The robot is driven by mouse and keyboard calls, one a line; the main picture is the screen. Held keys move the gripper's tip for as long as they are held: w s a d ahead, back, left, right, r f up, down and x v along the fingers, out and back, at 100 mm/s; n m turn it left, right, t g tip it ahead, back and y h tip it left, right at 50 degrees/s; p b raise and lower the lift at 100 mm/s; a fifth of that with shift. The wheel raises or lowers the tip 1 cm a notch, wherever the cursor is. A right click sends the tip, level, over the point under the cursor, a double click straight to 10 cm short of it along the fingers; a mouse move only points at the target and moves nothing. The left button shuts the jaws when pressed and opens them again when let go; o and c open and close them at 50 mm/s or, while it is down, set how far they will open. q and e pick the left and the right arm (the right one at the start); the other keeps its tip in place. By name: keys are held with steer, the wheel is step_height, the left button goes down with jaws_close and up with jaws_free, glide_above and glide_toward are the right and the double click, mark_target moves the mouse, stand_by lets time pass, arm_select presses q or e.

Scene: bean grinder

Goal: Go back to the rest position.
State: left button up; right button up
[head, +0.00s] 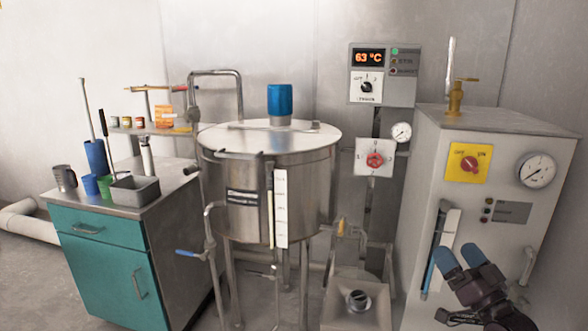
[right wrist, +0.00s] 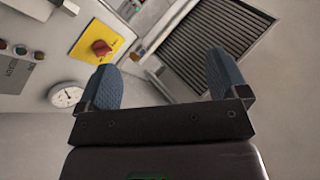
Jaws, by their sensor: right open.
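My right gripper (head: 459,257) shows at the lower right of the head view, in front of the light grey machine cabinet (head: 485,150). Its two blue fingertips are apart with nothing between them. In the right wrist view my right gripper (right wrist: 160,85) also shows open and empty, with the cabinet's yellow switch plate (right wrist: 103,42) and a round gauge (right wrist: 66,97) beyond it. I cannot tell whether the gripper touches the cabinet. My left gripper is in neither view.
A steel tank (head: 270,185) with a blue motor stands in the middle. A teal cabinet (head: 110,262) with cups and a grey tray is at the left. A grey box (head: 357,312) with a round opening is low in front. A control panel (head: 383,75) reads 63 °C.

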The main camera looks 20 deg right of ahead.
steer(key=s+a+f+n+g+y, duration=0.1)
steer(key=s+a+f+n+g, duration=0.3)
steer(key=f, duration=0.5)
steer(key=s+a+f+n+g+y, duration=0.1)
steer(key=s+a+f+n+g, duration=0.2)
steer(key=s+f, duration=0.45)
steer(key=s+a+f+n+g, duration=0.1)
steer(key=s+a+f+g, duration=0.25)
steer(key=s+f, duration=0.4)
steer(key=s+a+f+n+g, duration=0.2)
steer(key=s+a+f+g, duration=0.15)
steer(key=s, duration=0.75)
steer(key=w+a+f+m+h, duration=0.1)
steer(key=a+m, duration=0.4)
steer(key=a, duration=0.2)
arm_select(q)
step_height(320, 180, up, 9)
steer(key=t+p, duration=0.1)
steer(key=p, duration=0.8)
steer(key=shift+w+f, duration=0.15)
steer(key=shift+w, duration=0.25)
arm_select(e)
step_height(320, 180, up, 8)
steer(key=w+t, duration=0.1)
steer(key=t, duration=0.1)
steer(key=shift+w+r+m+h, duration=0.15)
steer(key=shift+m+h, duration=0.15)
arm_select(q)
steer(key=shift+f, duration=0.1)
